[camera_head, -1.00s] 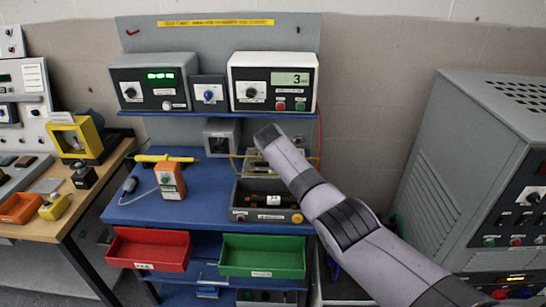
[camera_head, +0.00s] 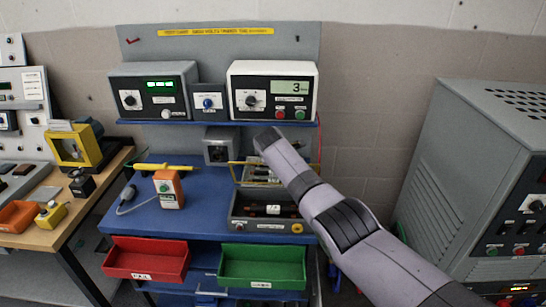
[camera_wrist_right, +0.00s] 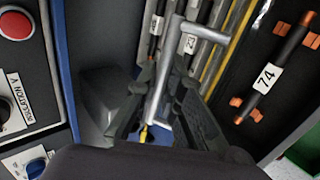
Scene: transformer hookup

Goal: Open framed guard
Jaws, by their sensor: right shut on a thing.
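A yellow-edged frame (camera_head: 236,174), which looks like the framed guard, is over the grey terminal unit at the back right of the blue bench. My right arm partly hides it. In the right wrist view my right gripper (camera_wrist_right: 163,112) is shut on a slim grey metal bar (camera_wrist_right: 161,85) with a crosspiece at its far end. Yellow edge strips (camera_wrist_right: 232,45) run beside it. I cannot tell how the bar joins the frame. In the head view the right fingers are hidden behind the arm. My left gripper is not in view.
An open grey box (camera_head: 245,224) with a part labelled 74 stands in front. Red (camera_head: 147,259) and green (camera_head: 262,267) bins hang below. Instruments (camera_head: 272,90) stand on the shelf above.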

